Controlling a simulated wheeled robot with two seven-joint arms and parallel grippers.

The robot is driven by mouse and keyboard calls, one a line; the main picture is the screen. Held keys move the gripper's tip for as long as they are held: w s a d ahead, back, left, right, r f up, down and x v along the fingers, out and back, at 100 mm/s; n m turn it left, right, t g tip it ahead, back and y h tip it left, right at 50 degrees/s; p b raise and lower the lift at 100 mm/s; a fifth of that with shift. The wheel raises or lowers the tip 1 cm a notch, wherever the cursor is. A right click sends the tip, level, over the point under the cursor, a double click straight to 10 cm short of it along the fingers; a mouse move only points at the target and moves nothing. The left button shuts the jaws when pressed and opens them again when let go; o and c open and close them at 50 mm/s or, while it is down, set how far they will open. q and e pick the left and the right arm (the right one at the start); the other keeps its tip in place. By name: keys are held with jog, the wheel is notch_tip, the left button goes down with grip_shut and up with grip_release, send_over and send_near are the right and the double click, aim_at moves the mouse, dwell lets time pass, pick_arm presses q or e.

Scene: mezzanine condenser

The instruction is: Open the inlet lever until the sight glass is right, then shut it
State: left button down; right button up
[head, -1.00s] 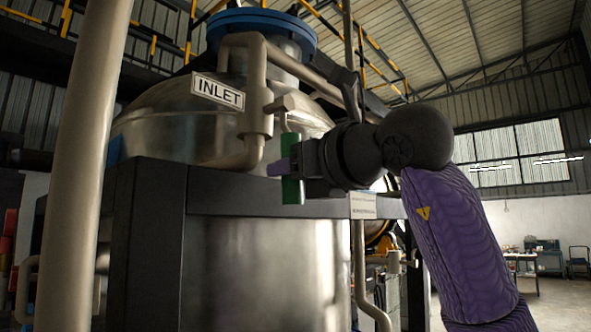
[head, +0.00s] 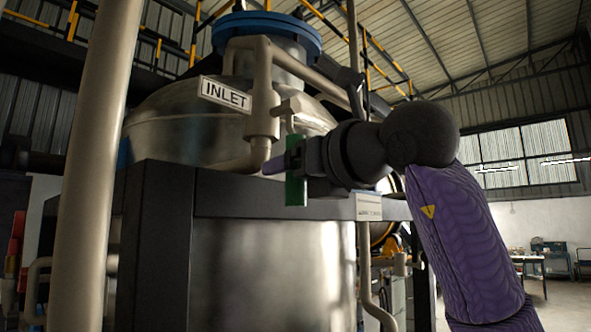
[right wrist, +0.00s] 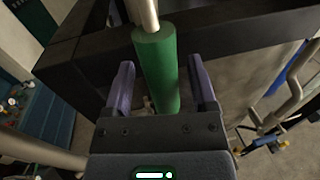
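The inlet lever shows as a green handle (head: 297,186) hanging near upright below the beige pipework, under the INLET sign (head: 226,95). My right gripper (head: 283,165) is at the handle, coming from the right. In the right wrist view the green handle (right wrist: 157,65) stands between the two purple fingers of my right gripper (right wrist: 162,85). A gap shows beside the handle, so the fingers are around it but not closed on it. I cannot make out the sight glass in either view. My left gripper is not in view.
A thick beige pipe (head: 88,170) stands upright at the left. A dark frame (head: 225,190) runs around the steel vessel (head: 270,270) below the lever. A small white label (head: 368,206) sits on the frame below my right wrist. Open floor and a table (head: 530,262) lie far right.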

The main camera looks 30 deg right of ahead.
jog(key=s+d+b, duration=0.1)
jog(key=s+b, duration=0.2)
jog(key=s, duration=0.6)
jog(key=shift+s+d, duration=0.3)
jog(key=shift+s, duration=0.1)
